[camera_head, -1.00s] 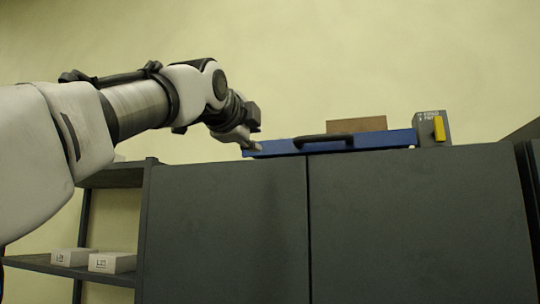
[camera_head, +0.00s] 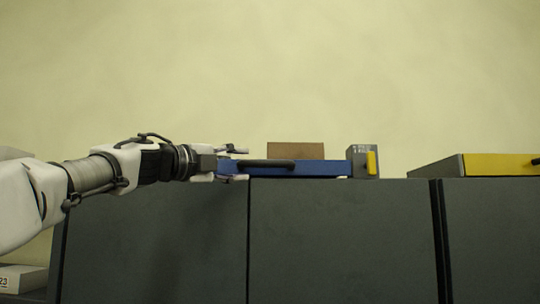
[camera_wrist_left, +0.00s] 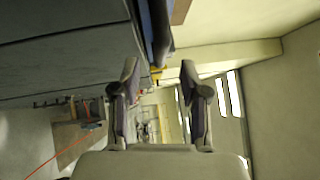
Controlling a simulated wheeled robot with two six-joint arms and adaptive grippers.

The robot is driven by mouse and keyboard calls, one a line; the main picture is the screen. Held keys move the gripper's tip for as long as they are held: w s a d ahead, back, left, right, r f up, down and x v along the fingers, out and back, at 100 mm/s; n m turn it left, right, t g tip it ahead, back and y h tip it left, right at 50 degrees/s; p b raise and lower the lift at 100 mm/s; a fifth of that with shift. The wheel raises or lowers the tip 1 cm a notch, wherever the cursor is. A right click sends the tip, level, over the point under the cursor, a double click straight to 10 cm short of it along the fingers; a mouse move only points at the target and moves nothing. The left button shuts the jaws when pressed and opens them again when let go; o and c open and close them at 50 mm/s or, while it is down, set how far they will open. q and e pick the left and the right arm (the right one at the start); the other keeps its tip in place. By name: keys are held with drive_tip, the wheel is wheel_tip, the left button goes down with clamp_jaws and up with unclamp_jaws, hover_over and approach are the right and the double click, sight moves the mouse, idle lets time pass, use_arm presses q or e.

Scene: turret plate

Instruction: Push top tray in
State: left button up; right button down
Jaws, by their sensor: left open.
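A blue tray (camera_head: 335,168) with a dark handle (camera_head: 266,163) on its front lies on top of a dark grey cabinet. My left gripper (camera_head: 233,164) is open at the tray's left end, one finger above and one below the tray's level in the head view. I cannot tell whether it touches the tray. In the left wrist view, my left gripper (camera_wrist_left: 159,72) is open with nothing between its fingers; the blue tray (camera_wrist_left: 146,14) and its dark handle (camera_wrist_left: 161,38) show beyond the fingertips at the top. My right gripper is not in view.
A brown block (camera_head: 295,151) shows above the tray. A grey box with a yellow part (camera_head: 372,162) stands at its right end. A yellow and grey tray (camera_head: 490,165) lies farther right. The dark cabinet (camera_head: 340,240) fills the front below. A white box (camera_head: 22,278) sits lower left.

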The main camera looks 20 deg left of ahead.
sight(261, 163)
use_arm(q)
drive_tip(key=p+x, duration=0.1)
drive_tip(key=x, duration=0.1)
drive_tip(key=p+x, duration=0.1)
drive_tip(key=x, duration=0.1)
drive_tip(key=d+x, duration=0.1)
drive_tip(key=x, duration=0.2)
drive_tip(key=shift+s+p, duration=0.25)
drive_tip(key=shift+p, duration=0.15)
drive_tip(key=shift+w, duration=0.2)
drive_tip(key=shift+s+a, duration=0.1)
drive_tip(key=shift+a, duration=0.2)
drive_tip(key=shift+d, duration=0.1)
clamp_jaws()
drive_tip(key=shift+r, duration=0.1)
drive_tip(key=shift+w+a+r+p, duration=0.1)
drive_tip(key=shift+w+p, duration=0.25)
drive_tip(key=shift+p, duration=0.2)
drive_tip(key=shift+w+a+r+p, duration=0.15)
drive_tip(key=shift+w+p, duration=0.2)
drive_tip(key=shift+p, duration=0.15)
drive_tip(key=shift+w+a+f, duration=0.2)
drive_tip(key=shift+w+f, duration=0.1)
drive_tip(key=shift+w, duration=0.2)
drive_tip(key=shift+d, duration=0.1)
unclamp_jaws()
drive_tip(key=shift+d+f, duration=0.1)
